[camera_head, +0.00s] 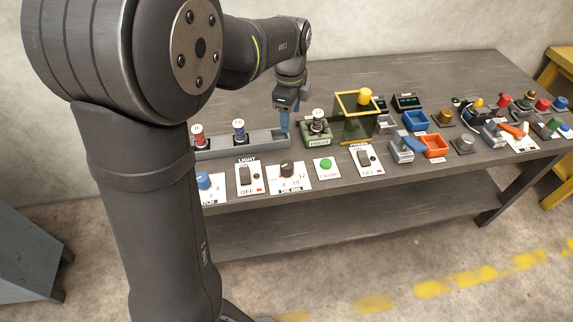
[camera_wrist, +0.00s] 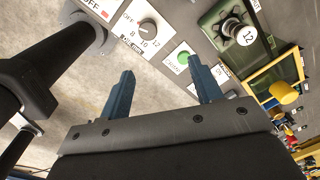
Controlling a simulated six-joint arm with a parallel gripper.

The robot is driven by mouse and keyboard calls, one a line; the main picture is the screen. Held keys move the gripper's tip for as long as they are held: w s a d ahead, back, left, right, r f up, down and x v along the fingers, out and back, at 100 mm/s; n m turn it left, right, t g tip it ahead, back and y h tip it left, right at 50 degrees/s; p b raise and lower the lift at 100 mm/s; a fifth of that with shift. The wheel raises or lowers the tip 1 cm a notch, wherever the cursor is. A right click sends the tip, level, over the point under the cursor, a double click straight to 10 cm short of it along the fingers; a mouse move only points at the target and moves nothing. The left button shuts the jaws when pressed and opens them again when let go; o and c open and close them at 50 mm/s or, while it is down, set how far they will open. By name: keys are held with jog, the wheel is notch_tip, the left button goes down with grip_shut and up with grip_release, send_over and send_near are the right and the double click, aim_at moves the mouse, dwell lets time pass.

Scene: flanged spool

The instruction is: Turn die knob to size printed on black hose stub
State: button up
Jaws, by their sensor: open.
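The die knob (camera_head: 287,168) is a dark round knob on a white plate near the front edge of the bench. In the wrist view the knob (camera_wrist: 148,27) has OFF, 8, 10 and 12 around it; I cannot tell its pointer's setting. The black hose stub (camera_head: 318,122) stands upright in a green press block. In the wrist view the stub's white top (camera_wrist: 246,34) reads 12. My gripper (camera_head: 285,122) hangs empty over the grey rack's right end, apart from knob and stub. Its blue fingers (camera_wrist: 160,75) are spread apart.
The grey rack (camera_head: 260,142) holds a red-banded stub (camera_head: 198,135) and a blue-banded stub (camera_head: 239,131). A LIGHT switch (camera_head: 245,175) and a green button (camera_head: 325,165) flank the knob. A yellow-framed guard (camera_head: 358,112) stands right of the stub; more controls crowd the right side.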

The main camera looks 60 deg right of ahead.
aim_at(286, 164)
jog(key=f+m, duration=0.1)
jog(key=f, duration=0.5)
jog(key=a+f+m, duration=0.1)
jog(key=f, duration=0.5)
jog(key=f+m, duration=0.2)
jog(key=f, duration=0.5)
jog(key=shift+w+a+f+y, duration=0.1)
jog(key=shift+a+y, duration=0.15)
jog(key=shift+y, duration=0.05)
jog(key=shift+c, duration=0.5)
jog(key=c, duration=0.9)
